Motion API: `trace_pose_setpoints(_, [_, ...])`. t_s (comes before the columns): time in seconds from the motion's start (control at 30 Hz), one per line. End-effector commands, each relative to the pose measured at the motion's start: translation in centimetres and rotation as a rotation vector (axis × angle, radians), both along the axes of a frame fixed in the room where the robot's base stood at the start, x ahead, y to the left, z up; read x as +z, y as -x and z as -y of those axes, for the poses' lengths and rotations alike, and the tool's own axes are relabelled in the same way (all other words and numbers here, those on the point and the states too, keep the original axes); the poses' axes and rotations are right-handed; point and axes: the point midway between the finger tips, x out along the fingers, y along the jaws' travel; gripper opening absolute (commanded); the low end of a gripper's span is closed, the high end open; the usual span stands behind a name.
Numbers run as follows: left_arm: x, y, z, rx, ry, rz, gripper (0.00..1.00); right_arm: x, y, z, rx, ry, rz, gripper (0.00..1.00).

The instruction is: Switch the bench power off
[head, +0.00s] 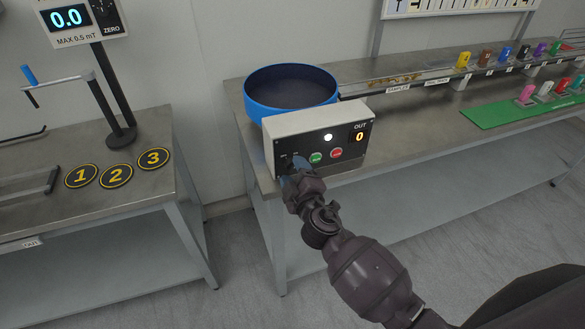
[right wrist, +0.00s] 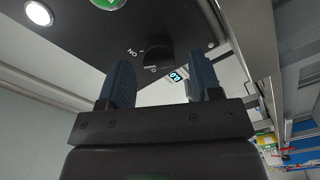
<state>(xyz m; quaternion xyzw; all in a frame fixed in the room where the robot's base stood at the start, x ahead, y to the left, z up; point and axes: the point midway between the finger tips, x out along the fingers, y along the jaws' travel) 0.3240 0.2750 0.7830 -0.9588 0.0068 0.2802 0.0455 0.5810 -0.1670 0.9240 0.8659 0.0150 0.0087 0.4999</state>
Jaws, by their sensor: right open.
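The control box (head: 290,122) stands on the right bench in the head view. Its black front panel has a lit white lamp (head: 327,137), a green button (head: 316,157), a red button (head: 336,153) and an OUT display (head: 360,137) reading 0. A black rotary knob (right wrist: 157,61) with markings around it shows in the right wrist view. My right gripper (head: 297,168) is at the panel's lower left and hides much of the knob in the head view. In the right wrist view its open fingers (right wrist: 161,82) stand either side of the knob, with gaps. My left gripper is not in view.
A blue round bowl (head: 254,108) stands behind the box. A rail with coloured pieces and a green mat (head: 500,113) lie to the right. The left bench (head: 95,202) holds numbered discs and a stand with a display (head: 75,19). An open floor gap separates the benches.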

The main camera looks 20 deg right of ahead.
Motion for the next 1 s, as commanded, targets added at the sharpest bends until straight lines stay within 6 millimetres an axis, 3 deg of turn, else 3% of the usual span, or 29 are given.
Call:
trace_pose_setpoints(0.2, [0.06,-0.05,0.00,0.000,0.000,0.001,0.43,-0.01,-1.29,-0.01,-0.001,0.001,0.000,0.58])
trace_pose_setpoints(0.5, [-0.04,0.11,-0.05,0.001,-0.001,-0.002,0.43,-0.01,-1.40,-0.03,-0.001,0.000,0.000,0.57])
trace_pose_setpoints(0.8, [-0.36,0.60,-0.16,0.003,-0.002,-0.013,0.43,-0.02,-1.39,-0.04,0.000,0.000,0.000,0.11])
trace_pose_setpoints(1.0, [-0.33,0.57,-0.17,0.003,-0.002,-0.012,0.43,-0.01,-1.38,-0.04,0.000,0.011,0.000,0.10])
